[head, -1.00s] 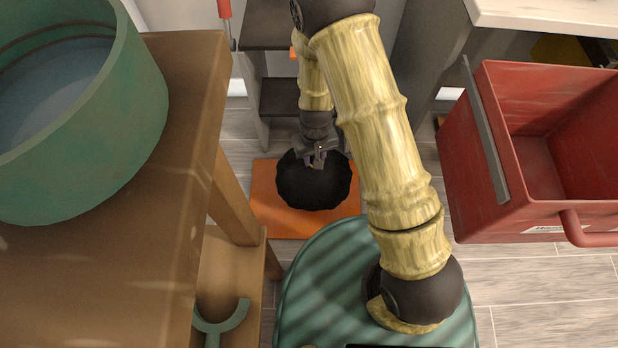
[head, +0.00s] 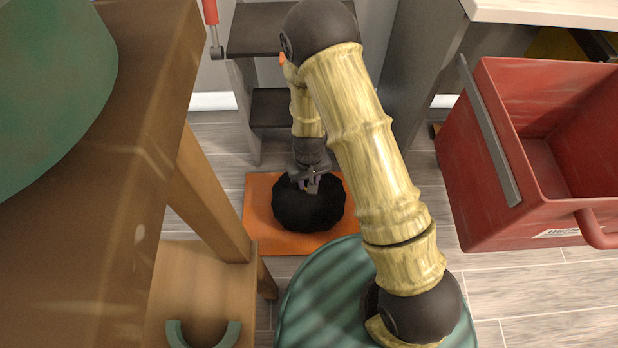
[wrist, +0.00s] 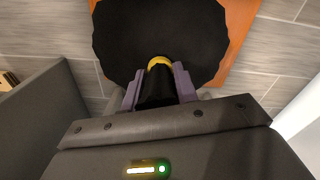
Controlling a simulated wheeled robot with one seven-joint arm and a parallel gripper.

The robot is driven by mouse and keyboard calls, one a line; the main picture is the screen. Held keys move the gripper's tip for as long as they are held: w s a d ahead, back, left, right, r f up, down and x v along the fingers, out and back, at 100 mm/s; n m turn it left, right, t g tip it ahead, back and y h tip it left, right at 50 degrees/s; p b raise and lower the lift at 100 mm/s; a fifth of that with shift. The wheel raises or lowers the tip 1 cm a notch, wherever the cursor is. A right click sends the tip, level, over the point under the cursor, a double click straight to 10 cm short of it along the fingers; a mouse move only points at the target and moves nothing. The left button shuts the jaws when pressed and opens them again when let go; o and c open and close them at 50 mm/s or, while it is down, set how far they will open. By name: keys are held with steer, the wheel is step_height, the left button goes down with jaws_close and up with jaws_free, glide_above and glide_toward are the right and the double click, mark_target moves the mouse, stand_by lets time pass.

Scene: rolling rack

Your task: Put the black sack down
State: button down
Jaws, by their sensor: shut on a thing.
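The black sack (head: 308,210) is a round dark bundle low down, over an orange mat (head: 262,238) on the floor. My gripper (head: 308,186) comes down on it from above and is shut on its gathered neck. In the wrist view the sack (wrist: 160,30) fills the top middle, with a yellow band at its neck between the fingers of my gripper (wrist: 158,88). The orange mat (wrist: 240,22) shows at its right there. I cannot tell whether the sack's underside touches the mat.
A wooden table (head: 125,130) with a green tub (head: 50,90) stands at the left. A red bin (head: 480,180) stands at the right. A dark shelf unit (head: 270,32) is behind the mat. Grey floor shows between the mat and the bin.

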steer(key=shift+f+b, duration=0.4)
steer(key=shift+f, duration=0.65)
steer(key=c, duration=1.1)
jaws_free()
step_height(320, 180, up, 12)
steer(key=p, duration=0.8)
